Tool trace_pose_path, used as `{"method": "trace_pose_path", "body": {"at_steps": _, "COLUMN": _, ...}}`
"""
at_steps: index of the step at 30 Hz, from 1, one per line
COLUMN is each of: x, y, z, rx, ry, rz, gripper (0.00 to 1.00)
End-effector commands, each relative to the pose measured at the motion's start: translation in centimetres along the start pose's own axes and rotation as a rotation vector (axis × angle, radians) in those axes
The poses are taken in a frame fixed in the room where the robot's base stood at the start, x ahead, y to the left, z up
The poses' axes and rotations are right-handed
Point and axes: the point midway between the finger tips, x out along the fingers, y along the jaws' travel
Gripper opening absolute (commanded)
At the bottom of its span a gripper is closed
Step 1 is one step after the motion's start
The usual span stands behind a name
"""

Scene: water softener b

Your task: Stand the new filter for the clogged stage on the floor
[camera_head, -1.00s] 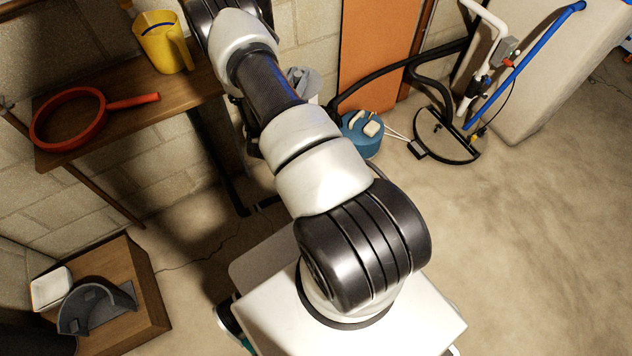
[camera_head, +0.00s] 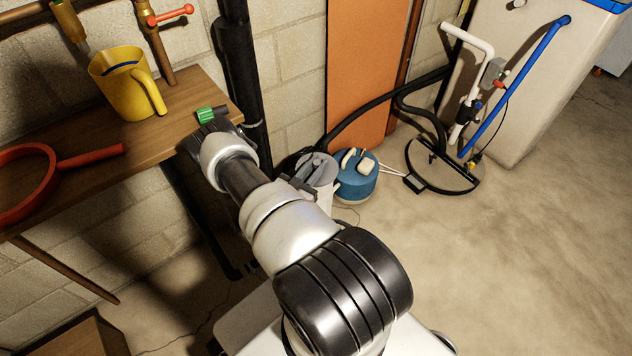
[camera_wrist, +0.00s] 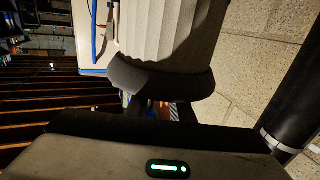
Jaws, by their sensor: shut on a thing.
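A white pleated filter (camera_wrist: 172,35) with a dark grey cap (camera_wrist: 158,80) fills the upper middle of the wrist view. My gripper (camera_wrist: 155,108) is shut on the cap end, and the pleated body extends away from it. In the head view the pale filter (camera_head: 321,187) and my gripper (camera_head: 301,181) show just right of my wrist, cap up and roughly upright. It appears left of a blue round container (camera_head: 356,180). My arm hides part of the filter, and I cannot tell whether its lower end touches the floor.
A wooden bench (camera_head: 150,148) at left holds a yellow jug (camera_head: 122,88) and a red ring-shaped tool (camera_head: 25,190). A black vertical pipe (camera_head: 238,70) stands by the wall. Black hose (camera_head: 385,98) and a white softener tank (camera_head: 535,75) stand right. Floor (camera_head: 520,260) is clear at right.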

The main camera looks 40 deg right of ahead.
Motion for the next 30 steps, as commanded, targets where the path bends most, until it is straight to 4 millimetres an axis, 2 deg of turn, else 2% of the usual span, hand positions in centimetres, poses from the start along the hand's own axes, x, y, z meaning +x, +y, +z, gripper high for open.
{"method": "trace_pose_path", "body": {"at_steps": 4, "x": 0.1, "y": -0.1, "z": 1.0, "rx": 0.001, "ry": 0.004, "rz": -0.001, "gripper": 0.00}}
{"method": "trace_pose_path", "body": {"at_steps": 11, "x": 0.0, "y": -0.1, "z": 4.0, "rx": 0.000, "ry": 0.003, "rz": -0.001, "gripper": 0.00}}
{"method": "trace_pose_path", "body": {"at_steps": 21, "x": 0.0, "y": -0.1, "z": 4.1, "rx": 0.000, "ry": 0.003, "rz": -0.001, "gripper": 0.00}}
{"method": "trace_pose_path", "body": {"at_steps": 22, "x": 0.0, "y": -0.1, "z": 4.3, "rx": 0.000, "ry": 0.000, "rz": -0.001, "gripper": 0.22}}
{"method": "trace_pose_path", "body": {"at_steps": 25, "x": 0.0, "y": -0.1, "z": 4.2, "rx": 0.000, "ry": 0.000, "rz": -0.001, "gripper": 0.39}}
{"method": "trace_pose_path", "body": {"at_steps": 30, "x": 0.0, "y": -0.1, "z": 4.2, "rx": 0.000, "ry": 0.000, "rz": -0.001, "gripper": 0.39}}
